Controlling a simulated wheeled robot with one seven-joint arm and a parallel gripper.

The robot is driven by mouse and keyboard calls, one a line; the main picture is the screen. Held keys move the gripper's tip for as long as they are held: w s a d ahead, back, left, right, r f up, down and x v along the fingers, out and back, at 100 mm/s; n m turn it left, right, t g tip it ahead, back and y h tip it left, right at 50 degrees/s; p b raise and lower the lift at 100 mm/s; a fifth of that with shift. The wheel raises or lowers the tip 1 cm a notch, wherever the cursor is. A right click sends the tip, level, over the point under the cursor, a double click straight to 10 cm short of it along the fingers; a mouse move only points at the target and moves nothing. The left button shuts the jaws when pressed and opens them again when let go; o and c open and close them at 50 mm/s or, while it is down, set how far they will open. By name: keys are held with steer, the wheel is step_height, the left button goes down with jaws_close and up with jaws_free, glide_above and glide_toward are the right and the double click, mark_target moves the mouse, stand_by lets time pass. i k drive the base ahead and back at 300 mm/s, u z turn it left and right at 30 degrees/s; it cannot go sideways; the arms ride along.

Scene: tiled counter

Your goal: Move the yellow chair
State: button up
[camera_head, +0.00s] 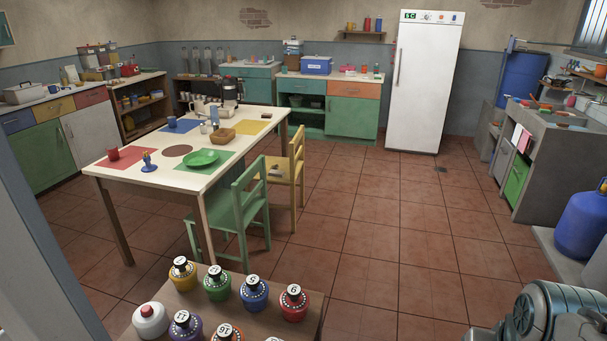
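The yellow chair (286,171) stands upright on the tiled floor at the right side of the dining table (150,174). It is beyond the green chair (237,211), which partly overlaps it. A small, pale, unclear object (275,170) appears on its seat. Some of its legs are partly hidden. A grey mechanical part of my own body shows at the lower right corner. My gripper's fingers are not seen, and nothing of mine is near the chair.
A low table with several numbered colored bottles (254,291) stands in the front. The floor (380,240) right of the chairs is clear. A white fridge (424,85) and green cabinets (350,117) line the back. A concrete counter (550,165) stands at right.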

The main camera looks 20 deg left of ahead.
mark_target(293, 166)
steer(key=i, duration=3.6)
steer(key=u, duration=2.5)
steer(key=i, duration=1.4)
